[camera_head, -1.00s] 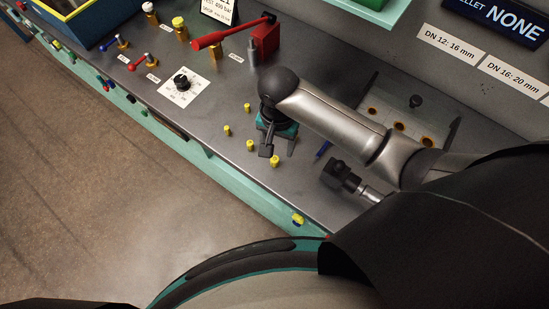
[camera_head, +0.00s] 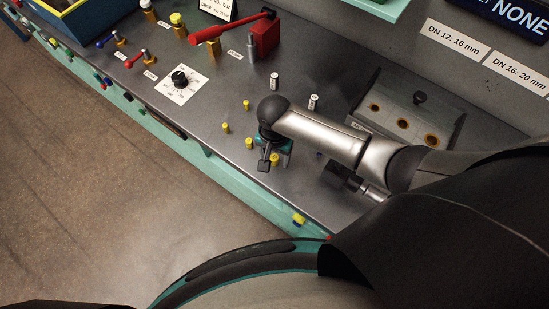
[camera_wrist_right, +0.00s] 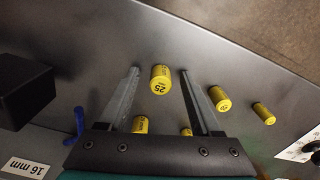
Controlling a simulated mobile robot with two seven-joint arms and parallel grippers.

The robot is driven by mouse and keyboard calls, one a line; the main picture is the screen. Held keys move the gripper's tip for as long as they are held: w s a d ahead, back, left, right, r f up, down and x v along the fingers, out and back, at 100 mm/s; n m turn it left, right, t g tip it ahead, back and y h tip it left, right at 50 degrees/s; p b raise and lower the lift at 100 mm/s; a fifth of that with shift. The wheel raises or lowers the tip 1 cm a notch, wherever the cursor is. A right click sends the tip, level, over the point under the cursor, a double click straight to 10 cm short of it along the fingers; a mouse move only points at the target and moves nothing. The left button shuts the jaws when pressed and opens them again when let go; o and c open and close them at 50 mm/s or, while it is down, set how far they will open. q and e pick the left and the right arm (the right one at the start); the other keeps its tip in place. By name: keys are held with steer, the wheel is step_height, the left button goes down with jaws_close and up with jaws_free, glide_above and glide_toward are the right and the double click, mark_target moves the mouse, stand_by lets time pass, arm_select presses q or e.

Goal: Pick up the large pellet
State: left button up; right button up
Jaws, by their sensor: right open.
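Several yellow cylindrical pellets stand on the grey bench. The largest one in the right wrist view, a pellet marked 25 (camera_wrist_right: 160,80), is between the two fingertips of my right gripper (camera_wrist_right: 160,72), with gaps at both sides. In the head view this large pellet (camera_head: 275,159) shows just by the fingers of my right gripper (camera_head: 275,163), which is open and empty. Smaller pellets are nearby: one (camera_wrist_right: 219,98) and another (camera_wrist_right: 264,113) right of the fingers, and two partly hidden by the gripper body. My left gripper is not in view.
A block with orange-rimmed holes (camera_head: 403,124) stands right of my arm. Two small white-topped cylinders (camera_head: 273,81) stand behind it. A red lever (camera_head: 226,31) and a dial on a white plate (camera_head: 180,80) are farther left. The bench's front edge (camera_head: 215,160) is close.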

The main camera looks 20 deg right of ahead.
jaws_close()
stand_by(0.5)
